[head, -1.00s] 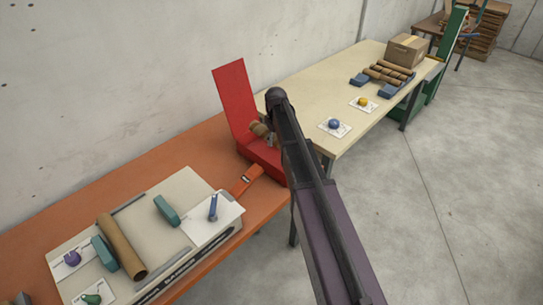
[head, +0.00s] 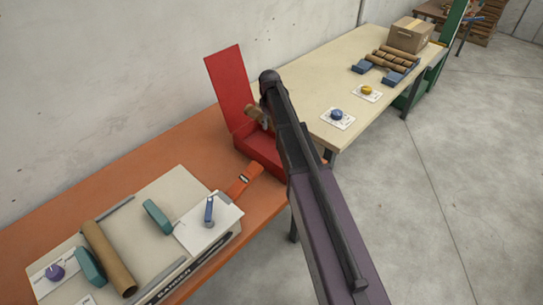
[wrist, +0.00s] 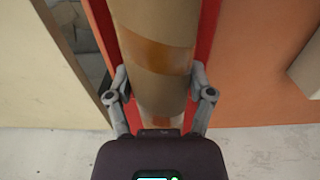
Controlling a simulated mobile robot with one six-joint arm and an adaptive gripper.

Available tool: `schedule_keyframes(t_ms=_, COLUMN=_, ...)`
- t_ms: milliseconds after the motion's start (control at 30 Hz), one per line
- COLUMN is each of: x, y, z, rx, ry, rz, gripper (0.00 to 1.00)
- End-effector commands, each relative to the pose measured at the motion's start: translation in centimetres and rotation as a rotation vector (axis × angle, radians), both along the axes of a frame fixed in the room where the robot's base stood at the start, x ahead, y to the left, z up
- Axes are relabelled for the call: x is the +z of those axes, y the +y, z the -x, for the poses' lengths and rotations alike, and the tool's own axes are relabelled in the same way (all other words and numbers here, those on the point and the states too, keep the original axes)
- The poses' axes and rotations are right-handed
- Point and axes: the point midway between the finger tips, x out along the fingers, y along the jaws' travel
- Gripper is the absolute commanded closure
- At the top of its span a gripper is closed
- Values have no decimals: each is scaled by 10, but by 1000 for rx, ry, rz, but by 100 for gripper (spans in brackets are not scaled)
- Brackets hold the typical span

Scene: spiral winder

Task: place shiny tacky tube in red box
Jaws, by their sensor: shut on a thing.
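My gripper (wrist: 160,88) is shut on a brown cardboard tube (wrist: 155,45), one jaw on each side. In the wrist view the tube has a darker, glossy brown band around it and a second shiny patch nearer the gripper. In the head view only a short piece of the tube (head: 254,112) shows, as my arm covers the rest. The red box (head: 262,150) stands open on the orange table, its lid (head: 230,85) upright. The tube is over the box; I cannot tell whether they touch. Red box edges (wrist: 207,30) show beside the tube in the wrist view.
The winder (head: 150,235) at left bears another brown tube (head: 108,258) and teal blocks. An orange-handled tool (head: 243,180) lies before the box. A cream table (head: 320,90) at right holds several tubes (head: 392,59), a carton (head: 409,35) and blue and yellow knobs.

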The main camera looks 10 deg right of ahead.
Motion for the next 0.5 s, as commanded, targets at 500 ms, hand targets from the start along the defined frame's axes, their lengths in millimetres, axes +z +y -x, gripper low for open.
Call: schedule_keyframes(t_ms=500, x=-52, y=1, z=0, rx=1, ry=0, rz=0, gripper=81)
